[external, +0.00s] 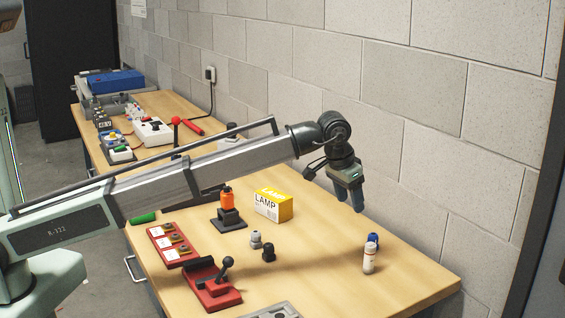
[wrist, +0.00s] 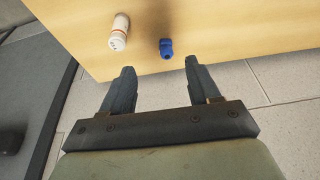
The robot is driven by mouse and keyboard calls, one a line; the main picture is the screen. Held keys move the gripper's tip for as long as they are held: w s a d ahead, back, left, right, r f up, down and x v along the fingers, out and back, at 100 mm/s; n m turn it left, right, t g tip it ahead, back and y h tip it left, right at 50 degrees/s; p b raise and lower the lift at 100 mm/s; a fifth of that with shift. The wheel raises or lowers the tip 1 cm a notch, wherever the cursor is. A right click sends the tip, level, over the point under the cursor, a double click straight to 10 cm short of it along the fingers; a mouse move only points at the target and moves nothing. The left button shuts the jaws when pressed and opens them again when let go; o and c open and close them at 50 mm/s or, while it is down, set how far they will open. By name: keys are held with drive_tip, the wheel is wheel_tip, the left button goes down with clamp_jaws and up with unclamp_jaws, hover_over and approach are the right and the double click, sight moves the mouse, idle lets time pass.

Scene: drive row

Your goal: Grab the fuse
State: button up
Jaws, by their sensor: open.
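In the wrist view the fuse (wrist: 119,35) is beyond the left fingertip, close to the table edge. My gripper (external: 357,203) is above the table, near the wall, with its fingers pointing down. It is open and empty, and apart from the fuse. In the wrist view my gripper (wrist: 159,66) has its two fingers spread, with the fuse outside the gap to the upper left.
A small blue part (external: 374,239) stands just behind the fuse; in the wrist view the blue part (wrist: 166,48) is ahead of the finger gap. A yellow LAMP box (external: 270,205), grey and black knobs and a red lever base (external: 215,289) stand further left. The block wall is close behind.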

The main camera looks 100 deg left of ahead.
drive_tip(key=m+t, duration=0.1)
drive_tip(key=m, duration=0.1)
approach(372, 256)
drive_tip(key=s+a+r, duration=0.1)
drive_tip(key=s+r, duration=0.1)
drive_tip(key=s, duration=0.1)
drive_tip(key=x, duration=0.8)
drive_tip(key=shift+w+a+f, duration=0.1)
drive_tip(key=shift+w+f, duration=0.1)
drive_tip(key=shift+w, duration=0.3)
drive_tip(key=shift+w+x, duration=0.25)
drive_tip(key=shift+x, duration=1.05)
drive_tip(key=shift+w+x, duration=0.3)
drive_tip(key=shift+x, duration=0.95)
drive_tip(key=shift+r, duration=0.15)
drive_tip(key=c, duration=1.1)
